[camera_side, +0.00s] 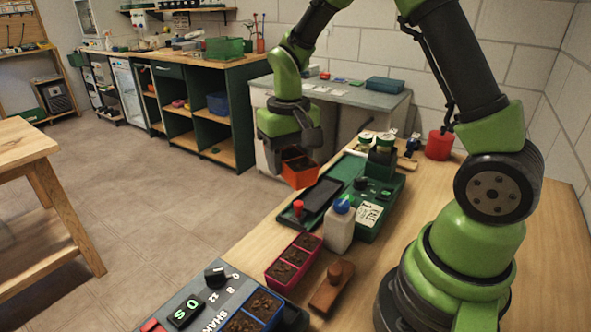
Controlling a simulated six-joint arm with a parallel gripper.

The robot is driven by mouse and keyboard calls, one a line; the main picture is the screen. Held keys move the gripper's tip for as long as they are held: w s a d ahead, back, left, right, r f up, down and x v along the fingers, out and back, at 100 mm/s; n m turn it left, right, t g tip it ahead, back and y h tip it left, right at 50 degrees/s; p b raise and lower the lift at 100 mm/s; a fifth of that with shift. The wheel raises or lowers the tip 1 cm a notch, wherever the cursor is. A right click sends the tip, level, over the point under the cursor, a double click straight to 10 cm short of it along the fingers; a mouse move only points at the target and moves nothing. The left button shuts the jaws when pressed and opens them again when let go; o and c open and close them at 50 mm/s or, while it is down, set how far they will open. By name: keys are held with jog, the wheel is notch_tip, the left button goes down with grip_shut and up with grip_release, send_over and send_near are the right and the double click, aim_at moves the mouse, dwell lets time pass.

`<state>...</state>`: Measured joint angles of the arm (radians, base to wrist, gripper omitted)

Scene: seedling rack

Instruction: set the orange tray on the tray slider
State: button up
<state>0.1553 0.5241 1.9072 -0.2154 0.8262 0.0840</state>
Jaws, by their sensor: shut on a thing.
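The orange tray (299,176) hangs from my gripper (296,153), with dark soil in it. My gripper points down and is shut on the tray's upper part; the fingertips are partly hidden. The tray is above the far left end of a green bench unit (376,224). A flat black plate (318,199) with a red knob (298,206) lies along this unit's left side and looks like the tray slider. The tray appears raised above the plate's far end; I cannot tell the exact gap.
A white bottle with a blue cap (340,227) stands right of the plate's near end. A crimson tray (292,262), a brown block with a knob (332,288) and a shaker with a blue tray (252,312) are nearer.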

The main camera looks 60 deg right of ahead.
aim_at(319, 195)
jog(key=d+f+m, duration=0.2)
jog(key=d+m, duration=0.2)
jog(key=d+f+m, duration=0.3)
jog(key=d+m, duration=0.1)
jog(key=d, duration=0.1)
jog(key=d+f+m, duration=0.2)
jog(key=d+m, duration=0.2)
jog(key=shift+w+d+f+m, duration=0.15)
jog(key=shift+w+m, duration=0.15)
jog(key=shift+w, duration=0.05)
jog(key=shift+d+f, duration=0.1)
jog(key=shift+f, duration=2.75)
jog(key=shift+f, duration=0.3)
jog(key=shift+r, duration=0.45)
jog(key=shift+r, duration=0.4)
jog(key=shift+f, duration=0.45)
jog(key=shift+r, duration=0.45)
